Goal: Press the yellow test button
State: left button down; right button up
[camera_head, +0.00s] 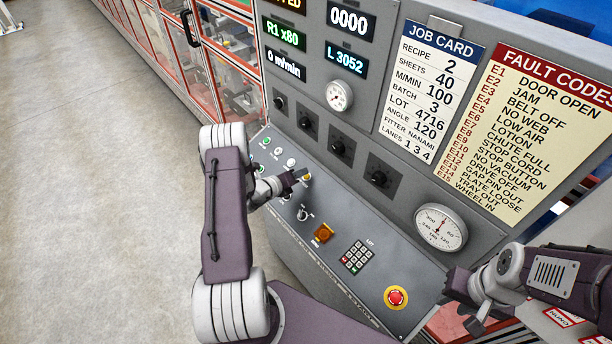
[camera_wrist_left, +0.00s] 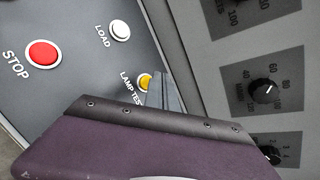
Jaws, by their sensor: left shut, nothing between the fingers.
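The yellow lamp test button (camera_wrist_left: 144,82) sits on the grey console, with its label beside it in the left wrist view. It also shows as a small yellow spot in the head view (camera_head: 307,178). My left gripper (camera_head: 299,173) is shut and empty, its tips right at the button. In the left wrist view the shut fingers (camera_wrist_left: 164,92) overlap the button's right edge and hide part of it. I cannot tell whether they touch it. My right gripper (camera_head: 476,320) is at the lower right, apart from the console buttons; its jaws are not clear.
A red stop button (camera_wrist_left: 43,54) and a white load button (camera_wrist_left: 120,31) are near the yellow one. Black knobs (camera_head: 341,148) line the upright panel.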

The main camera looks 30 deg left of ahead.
pick_arm(q)
jog(key=shift+s+a+r+p, duration=0.1)
jog(key=shift+s+r+p, duration=0.05)
jog(key=shift+r+p, duration=0.4)
jog(key=r, duration=0.1)
jog(key=s+r+p, duration=0.1)
jog(key=r+p, duration=0.1)
jog(key=shift+s+a+r, duration=0.25)
jog(key=shift+a, duration=0.05)
